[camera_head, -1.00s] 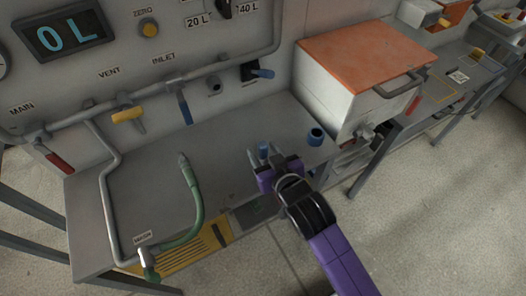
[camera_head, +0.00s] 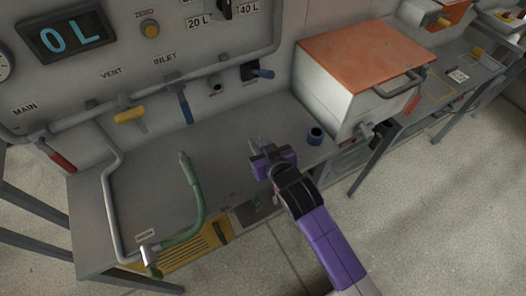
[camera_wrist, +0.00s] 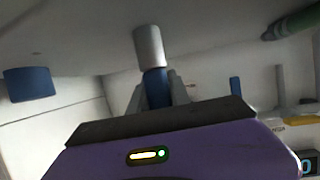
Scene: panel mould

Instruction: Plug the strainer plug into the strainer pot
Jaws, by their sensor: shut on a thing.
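My gripper (camera_head: 262,144) is shut on the strainer plug, above the middle of the bench. In the wrist view the strainer plug (camera_wrist: 157,88) has a blue part between my fingers and a light grey cylinder beyond the fingertips. In the head view the plug is mostly hidden by my gripper. A blue cup with a dark round opening (camera_head: 315,136) stands upright on the bench, right of my gripper and apart from it. It also shows at the left of the wrist view (camera_wrist: 28,84). It may be the strainer pot; no label on it is readable.
A green hose (camera_head: 197,200) stands on the bench at left. Pipes and valve handles (camera_head: 183,105) run along the back panel. A white box with an orange lid (camera_head: 358,75) stands right of the blue cup. The bench top (camera_head: 145,180) between hose and pipe is clear.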

